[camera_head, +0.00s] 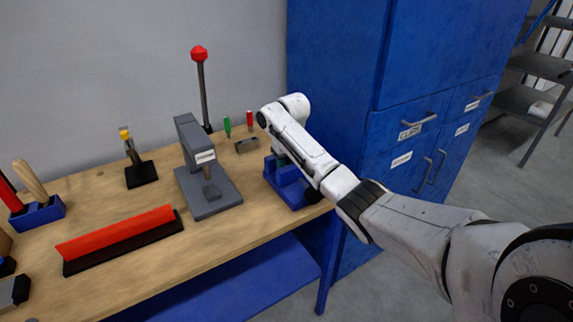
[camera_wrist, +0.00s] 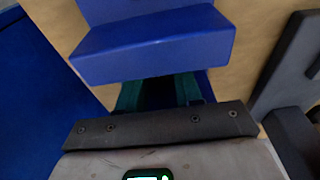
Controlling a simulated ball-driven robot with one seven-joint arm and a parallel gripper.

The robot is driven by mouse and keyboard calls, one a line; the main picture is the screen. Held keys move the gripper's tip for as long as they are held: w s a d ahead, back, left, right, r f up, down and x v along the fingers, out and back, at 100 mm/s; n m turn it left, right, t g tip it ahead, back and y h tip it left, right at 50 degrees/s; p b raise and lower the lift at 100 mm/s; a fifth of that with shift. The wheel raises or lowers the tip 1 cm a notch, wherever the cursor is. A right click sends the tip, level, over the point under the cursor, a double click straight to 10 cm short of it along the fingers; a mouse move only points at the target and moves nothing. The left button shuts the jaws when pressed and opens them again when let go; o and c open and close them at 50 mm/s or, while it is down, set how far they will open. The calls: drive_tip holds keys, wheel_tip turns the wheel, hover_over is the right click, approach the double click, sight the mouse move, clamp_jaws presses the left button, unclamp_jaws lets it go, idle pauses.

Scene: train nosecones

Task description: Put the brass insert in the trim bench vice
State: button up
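The blue vice (camera_head: 292,190) stands at the right end of the wooden bench in the head view. Its blue jaw block also fills the upper middle of the wrist view (camera_wrist: 155,48). My gripper (camera_wrist: 159,92) is down at the vice, its teal fingers running in behind the blue block. The fingers stand apart with a dark gap between them, but their tips are hidden. I cannot tell whether anything is held there. I cannot make out the brass insert in either view. In the head view, my wrist covers much of the vice and gripper.
A grey press (camera_head: 210,190) stands on the bench left of the vice. A small grey block (camera_head: 247,145) and green and red-handled tools (camera_head: 250,121) are behind. A red-topped bar (camera_head: 120,235) lies further left. A blue cabinet (camera_head: 335,70) rises behind my arm.

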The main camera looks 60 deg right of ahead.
drive_tip(key=shift+o, duration=0.7)
wheel_tip(320, 180, up, 12)
drive_tip(key=s, duration=0.1)
drive_tip(key=shift+s+a+p, duration=0.25)
drive_tip(key=shift+a+p, duration=0.05)
drive_tip(key=shift+a, duration=0.15)
idle(0.8)
